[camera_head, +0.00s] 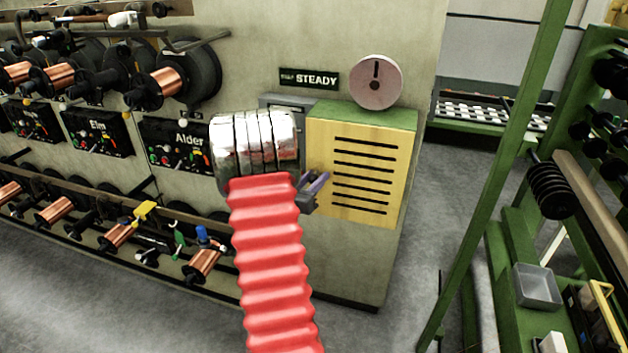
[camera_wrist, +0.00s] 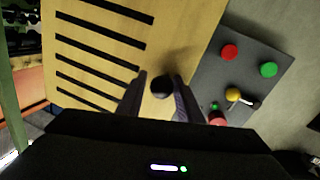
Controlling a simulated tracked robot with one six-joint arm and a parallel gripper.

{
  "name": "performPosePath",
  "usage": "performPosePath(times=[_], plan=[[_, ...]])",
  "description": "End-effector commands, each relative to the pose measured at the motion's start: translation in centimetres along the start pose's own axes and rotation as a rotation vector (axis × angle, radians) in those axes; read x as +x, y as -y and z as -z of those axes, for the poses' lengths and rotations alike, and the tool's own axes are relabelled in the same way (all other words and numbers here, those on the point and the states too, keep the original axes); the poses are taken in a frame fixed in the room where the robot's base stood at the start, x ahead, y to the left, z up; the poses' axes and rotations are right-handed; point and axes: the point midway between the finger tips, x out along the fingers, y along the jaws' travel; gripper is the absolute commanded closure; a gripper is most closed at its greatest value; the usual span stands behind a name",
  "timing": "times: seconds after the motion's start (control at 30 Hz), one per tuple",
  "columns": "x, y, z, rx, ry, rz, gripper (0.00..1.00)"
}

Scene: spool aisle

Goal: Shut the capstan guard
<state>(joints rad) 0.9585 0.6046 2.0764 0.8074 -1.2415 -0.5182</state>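The capstan guard (camera_head: 361,210) looks like a yellow slotted panel on the front of a green-topped box on the wall. In the wrist view the slotted guard (camera_wrist: 185,35) fills the upper left and looks tilted. A round black knob (camera_wrist: 162,87) is on its face near the right edge. My gripper (camera_head: 314,187) is at the guard's left edge in the head view. In the wrist view my gripper's fingers (camera_wrist: 160,98) are apart, one on each side of the knob, with small gaps. Contact cannot be told. My red arm hides the wall below.
A grey control panel (camera_wrist: 246,70) with red, green and yellow buttons is right of the guard in the wrist view. Copper spools (camera_head: 168,82) line the wall at left. A green rack (camera_head: 505,180) stands at right, with clear floor (camera_head: 420,210) between.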

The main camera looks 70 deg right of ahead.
Motion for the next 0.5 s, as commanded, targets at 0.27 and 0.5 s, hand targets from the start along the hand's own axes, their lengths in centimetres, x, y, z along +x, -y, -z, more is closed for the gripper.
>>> performPosePath(times=[0.27,0.5], plan=[[-0.1,0.6,0.2,-0.001,-0.003,0.014,0.56],[-1.6,0.6,0.1,-0.002,-0.002,0.014,0.56]])
